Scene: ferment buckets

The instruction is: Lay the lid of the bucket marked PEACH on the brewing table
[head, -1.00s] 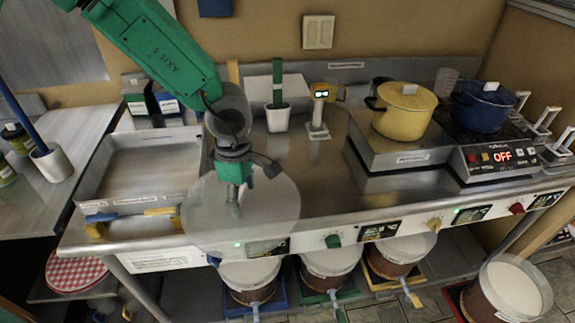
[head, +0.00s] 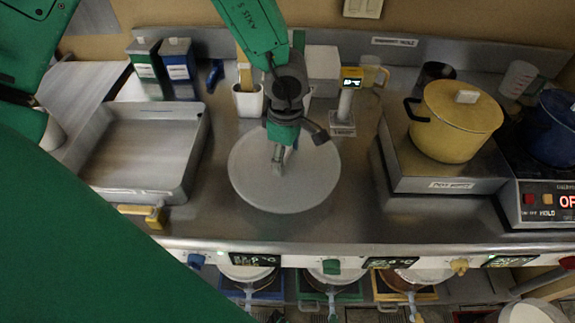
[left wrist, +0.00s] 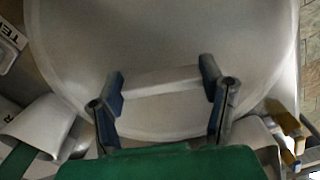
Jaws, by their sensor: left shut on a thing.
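A round, pale, translucent lid (head: 310,185) is over the steel brewing table (head: 225,222), between the tray and the pot stand. My left gripper (head: 279,158) is shut on the lid's raised grip from above. In the left wrist view the two fingers (left wrist: 160,84) stand at both ends of the grip bar, and the lid (left wrist: 180,35) fills most of the picture. I cannot tell whether the lid touches the table. Buckets (head: 247,273) stand below the table's front edge, partly hidden; no PEACH mark is readable. My right gripper is not in view.
A shallow steel tray (head: 195,160) is left of the lid. A small display stand (head: 345,105) and white pot (head: 248,102) are behind it. A yellow pot (head: 455,125) stands on a raised plate to the right. Bare table lies between lid and pot stand.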

